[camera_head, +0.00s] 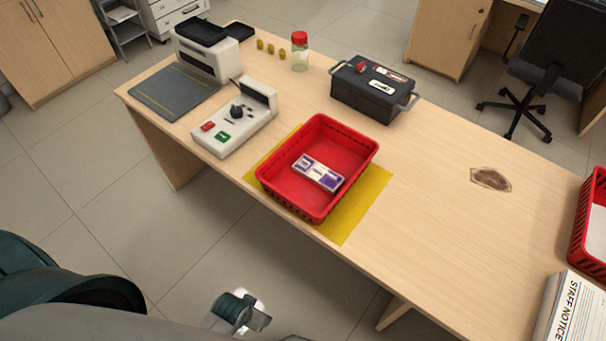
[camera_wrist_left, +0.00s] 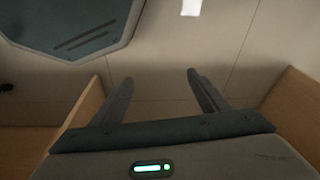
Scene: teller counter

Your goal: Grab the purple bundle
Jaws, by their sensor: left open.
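The purple bundle (camera_head: 318,173) is a small white and purple banded stack of notes. It lies flat inside the red basket (camera_head: 345,143), which stands on a yellow mat (camera_head: 352,214) on the counter. My left gripper shows in the left wrist view (camera_wrist_left: 160,95), with its two fingers spread apart and nothing between them. The bundle is not in the left wrist view. In the head view, part of my arm is low at the bottom, in front of the counter and away from the basket. My right gripper is not seen.
A white device (camera_head: 235,118) with red and green buttons stands left of the basket. A dark cash box (camera_head: 372,90) with handles stands behind it. A red-lidded jar (camera_head: 300,52) is at the back. The counter (camera_head: 440,220) right of the basket is mostly clear.

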